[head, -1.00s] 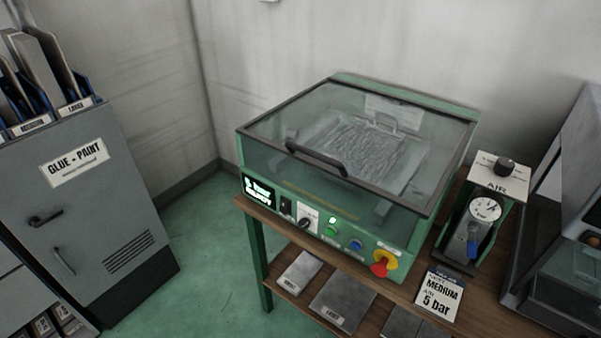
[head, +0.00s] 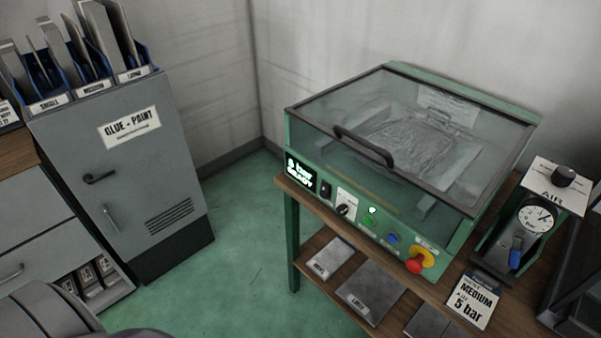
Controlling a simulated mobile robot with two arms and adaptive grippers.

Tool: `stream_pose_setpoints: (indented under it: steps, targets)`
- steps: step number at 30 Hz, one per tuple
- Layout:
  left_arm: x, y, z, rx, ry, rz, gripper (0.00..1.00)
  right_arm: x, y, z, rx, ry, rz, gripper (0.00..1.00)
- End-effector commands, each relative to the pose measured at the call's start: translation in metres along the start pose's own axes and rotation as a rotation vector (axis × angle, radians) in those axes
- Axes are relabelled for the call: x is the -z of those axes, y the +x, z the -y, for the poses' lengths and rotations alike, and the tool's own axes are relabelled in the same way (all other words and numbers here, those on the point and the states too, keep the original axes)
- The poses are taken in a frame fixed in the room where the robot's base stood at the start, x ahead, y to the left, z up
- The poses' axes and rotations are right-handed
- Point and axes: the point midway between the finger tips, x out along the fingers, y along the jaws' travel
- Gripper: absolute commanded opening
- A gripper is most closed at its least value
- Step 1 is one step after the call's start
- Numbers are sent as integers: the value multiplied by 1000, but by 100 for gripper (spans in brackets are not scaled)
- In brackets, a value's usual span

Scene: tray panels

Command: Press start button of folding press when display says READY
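The green folding press (head: 462,225) stands on a wooden bench with its clear lid (head: 420,125) down. A crumpled grey sheet-like form shows through the lid. The small black display (head: 300,173) at the left of the front panel has two lines of glowing text; the lower line looks like READY, the upper seems to end in bar, both blurred. To its right are a black switch (head: 326,190), a black knob (head: 343,210), a green button (head: 370,221) with a bright spot, a blue button (head: 393,238) and a red emergency knob (head: 415,265). Neither gripper is in view.
An air regulator (head: 522,225) with a gauge and a MEDIUM 5 bar card (head: 473,302) stand right of the press. Metal plates lie on the shelf below. A grey GLUE - PAINT cabinet (head: 120,190) stands left. Green floor (head: 240,260) between is clear. My own grey part shows bottom left.

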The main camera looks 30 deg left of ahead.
Motion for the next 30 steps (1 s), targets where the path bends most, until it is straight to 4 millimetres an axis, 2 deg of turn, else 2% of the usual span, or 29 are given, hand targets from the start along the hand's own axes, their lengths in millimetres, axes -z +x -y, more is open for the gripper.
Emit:
stream_pose_setpoints:
  steps: [14, 15, 21, 30]
  targets:
    - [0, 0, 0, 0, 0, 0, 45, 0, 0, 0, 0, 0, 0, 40]
    - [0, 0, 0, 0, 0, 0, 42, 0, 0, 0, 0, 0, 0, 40]
    - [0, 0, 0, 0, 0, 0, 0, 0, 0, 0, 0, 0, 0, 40]
    - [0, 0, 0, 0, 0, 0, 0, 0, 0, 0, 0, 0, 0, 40]
